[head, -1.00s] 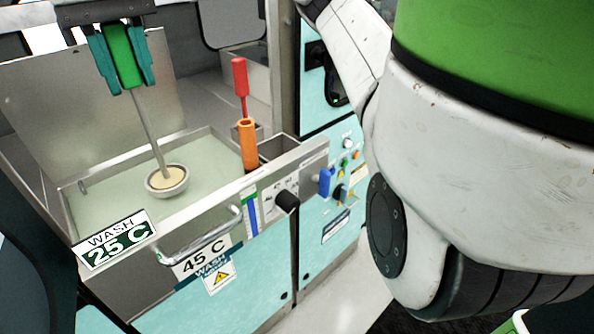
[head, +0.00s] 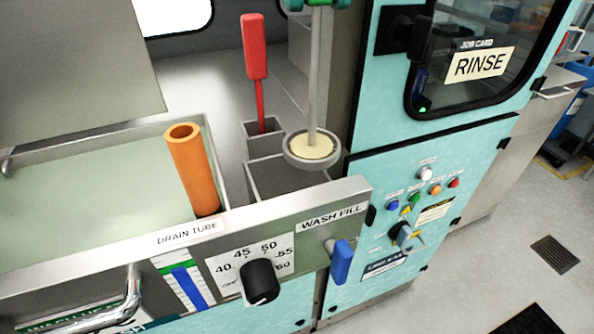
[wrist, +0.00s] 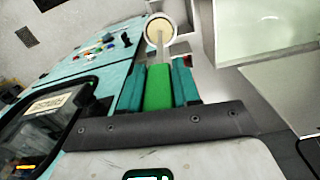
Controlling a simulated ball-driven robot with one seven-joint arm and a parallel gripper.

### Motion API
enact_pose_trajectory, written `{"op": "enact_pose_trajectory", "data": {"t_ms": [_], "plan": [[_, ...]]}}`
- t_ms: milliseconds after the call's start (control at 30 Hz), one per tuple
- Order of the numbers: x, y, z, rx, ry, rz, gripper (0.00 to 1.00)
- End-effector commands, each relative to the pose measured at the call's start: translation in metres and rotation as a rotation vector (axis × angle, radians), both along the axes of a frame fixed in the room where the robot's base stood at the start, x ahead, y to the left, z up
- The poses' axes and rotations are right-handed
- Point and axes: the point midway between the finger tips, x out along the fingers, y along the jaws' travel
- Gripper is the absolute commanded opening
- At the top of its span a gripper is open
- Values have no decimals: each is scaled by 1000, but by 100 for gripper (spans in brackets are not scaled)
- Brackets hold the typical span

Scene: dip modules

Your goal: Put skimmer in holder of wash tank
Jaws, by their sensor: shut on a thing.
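The skimmer (head: 313,149) has a thin grey rod and a shallow round cup with a pale tan face. It hangs upright, cup down. In the wrist view my gripper (wrist: 158,85) is shut on its green handle (wrist: 158,90). Only the gripper's tips show at the top edge of the head view. The wash tank (head: 90,140) is at left with pale green liquid. To its right are two square metal sleeves. The larger, open sleeve (head: 262,190) appears just below and left of the cup; whether the cup is over its opening I cannot tell.
A red-handled tool (head: 255,48) stands in the smaller sleeve (head: 252,140) behind. An orange drain tube (head: 190,168) rises at the tank's right end. A front panel carries a black knob (head: 260,281) and blue lever (head: 342,262). A teal rinse cabinet (head: 440,160) stands at right.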

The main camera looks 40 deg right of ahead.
Motion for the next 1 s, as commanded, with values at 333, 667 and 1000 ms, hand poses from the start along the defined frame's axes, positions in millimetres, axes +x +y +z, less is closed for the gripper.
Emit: {"op": "enact_pose_trajectory", "data": {"t_ms": [333, 667, 1000], "plan": [[-2, 37, -27, 5, 1, 106, 7], [-2, 36, -65, 3, -1, 98, 7], [-2, 36, -100, 2, -2, 100, 7]]}}
